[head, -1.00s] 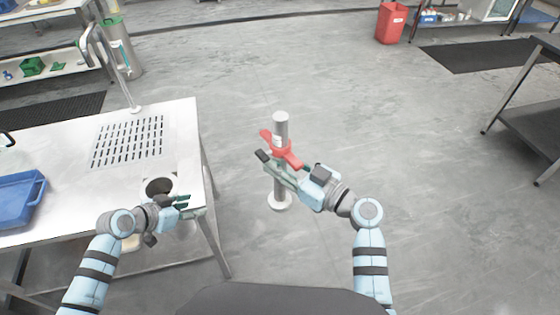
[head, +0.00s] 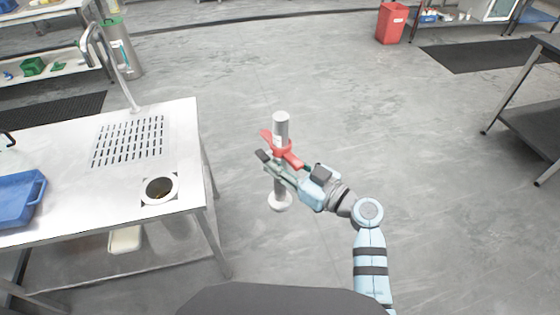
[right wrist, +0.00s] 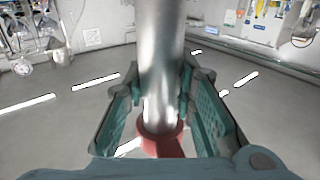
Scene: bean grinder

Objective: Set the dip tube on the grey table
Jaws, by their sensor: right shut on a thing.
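The dip tube, a silver-grey upright tube (head: 281,128) with a red collar and handle (head: 283,152) and a pale round foot (head: 280,202), is held in the air over the floor. My right gripper (head: 268,164) is shut around it near the red part. In the right wrist view the shiny tube (right wrist: 162,55) stands between the two green fingers, with the red ring (right wrist: 160,139) below it. A light grey metal table (head: 85,195) with a slotted panel is on the left, apart from the tube. My left gripper is out of view.
The light table has a round hole (head: 160,189) near its right end, a blue tray (head: 18,200) at the left and a tap (head: 125,75) at the back. A dark grey table (head: 535,125) stands at the far right. A red bin (head: 391,24) is at the back. Floor between is clear.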

